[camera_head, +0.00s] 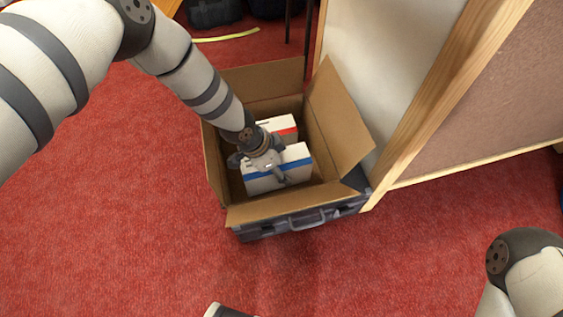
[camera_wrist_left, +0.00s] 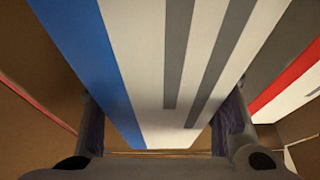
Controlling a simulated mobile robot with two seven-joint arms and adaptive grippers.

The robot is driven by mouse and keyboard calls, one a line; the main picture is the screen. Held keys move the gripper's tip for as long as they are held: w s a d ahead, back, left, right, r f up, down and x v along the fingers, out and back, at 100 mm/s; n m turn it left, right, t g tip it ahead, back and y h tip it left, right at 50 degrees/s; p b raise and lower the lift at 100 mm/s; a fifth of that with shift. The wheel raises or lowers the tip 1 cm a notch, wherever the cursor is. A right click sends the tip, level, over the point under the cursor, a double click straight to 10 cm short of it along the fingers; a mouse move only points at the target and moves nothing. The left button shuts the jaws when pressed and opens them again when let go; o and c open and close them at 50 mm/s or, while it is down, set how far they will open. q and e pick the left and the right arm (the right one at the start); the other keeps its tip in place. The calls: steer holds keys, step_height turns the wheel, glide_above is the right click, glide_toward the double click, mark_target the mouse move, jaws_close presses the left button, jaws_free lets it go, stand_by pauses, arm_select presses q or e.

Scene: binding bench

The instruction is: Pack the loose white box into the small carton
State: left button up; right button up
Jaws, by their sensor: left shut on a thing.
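A white box with a blue stripe (camera_head: 277,172) is inside the open small carton (camera_head: 340,122), toward its near side. My left gripper (camera_head: 265,170) reaches down into the carton and is shut on this box. In the left wrist view the blue-striped box (camera_wrist_left: 150,60) fills the middle between the two fingers (camera_wrist_left: 165,135). A second white box with a red stripe (camera_head: 279,128) stands behind it in the carton; its red stripe also shows at the right of the left wrist view. I cannot tell whether the held box touches the carton floor. My right gripper is not clearly in view.
The carton's flaps are spread open. It stands on a dark case with a handle (camera_head: 308,220) on the red carpet (camera_head: 130,215). A wood-framed panel (camera_head: 450,90) stands close on the right. Dark bags (camera_head: 212,12) lie at the back. Carpet to the left and front is clear.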

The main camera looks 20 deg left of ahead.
arm_select(q)
steer(key=o, duration=1.3)
steer(key=shift+o, duration=0.2)
step_height(320, 180, up, 20)
steer(key=p, duration=1.2)
arm_select(e)
steer(key=w+r+t, duration=0.1)
steer(key=w+r, duration=0.2)
steer(key=r, duration=0.7)
steer(key=shift+w+d+t, duration=0.25)
steer(key=shift+t, duration=0.15)
arm_select(q)
steer(key=shift+r, duration=0.15)
arm_select(e)
steer(key=shift+r, duration=0.1)
